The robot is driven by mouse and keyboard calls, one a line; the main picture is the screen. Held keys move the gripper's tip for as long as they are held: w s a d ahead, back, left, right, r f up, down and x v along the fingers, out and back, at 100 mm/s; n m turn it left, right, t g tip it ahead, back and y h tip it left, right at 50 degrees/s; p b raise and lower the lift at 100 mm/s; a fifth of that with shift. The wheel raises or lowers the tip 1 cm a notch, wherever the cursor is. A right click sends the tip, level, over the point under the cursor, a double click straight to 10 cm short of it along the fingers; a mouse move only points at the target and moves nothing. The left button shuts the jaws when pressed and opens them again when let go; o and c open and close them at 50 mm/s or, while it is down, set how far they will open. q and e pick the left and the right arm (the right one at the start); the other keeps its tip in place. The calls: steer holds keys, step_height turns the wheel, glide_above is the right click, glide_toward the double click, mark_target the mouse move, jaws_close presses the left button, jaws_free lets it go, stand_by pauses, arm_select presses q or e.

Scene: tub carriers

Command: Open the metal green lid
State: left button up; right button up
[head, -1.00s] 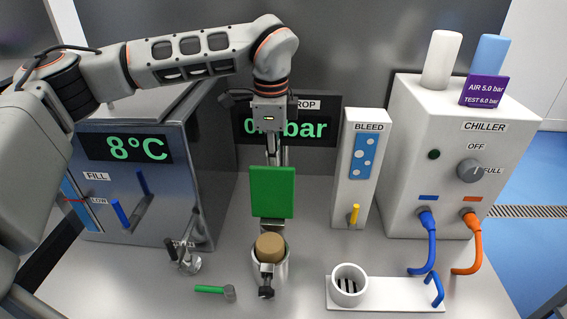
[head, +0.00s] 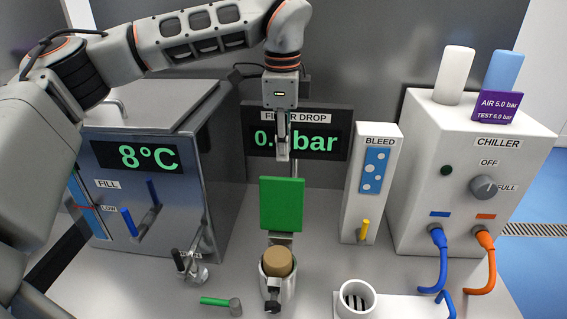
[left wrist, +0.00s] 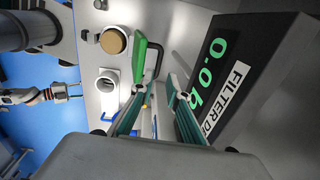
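The green lid (head: 282,204) stands upright in the head view, behind an open metal canister (head: 288,290) holding a brown round plug (head: 278,262). In the left wrist view the lid shows nearly edge-on (left wrist: 139,62), beside the brown plug (left wrist: 113,40). My left gripper (head: 282,148) points down above and behind the lid's top edge, with a visible gap in the head view. In the left wrist view its fingers (left wrist: 158,90) are apart with nothing between them. My right gripper (left wrist: 78,92) appears far off at the left of that view, fingers apart and empty.
The filter display (head: 325,140) stands close behind my left gripper. A metal tank (head: 215,150) is left, a bleed post (head: 352,210) and chiller (head: 430,190) right. A small green-handled tool (head: 222,303) and a white cup (head: 355,298) are at the front.

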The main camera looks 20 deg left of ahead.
arm_select(q)
steer(key=r, duration=0.5)
steer(key=shift+s, duration=0.2)
steer(key=shift+s, duration=0.1)
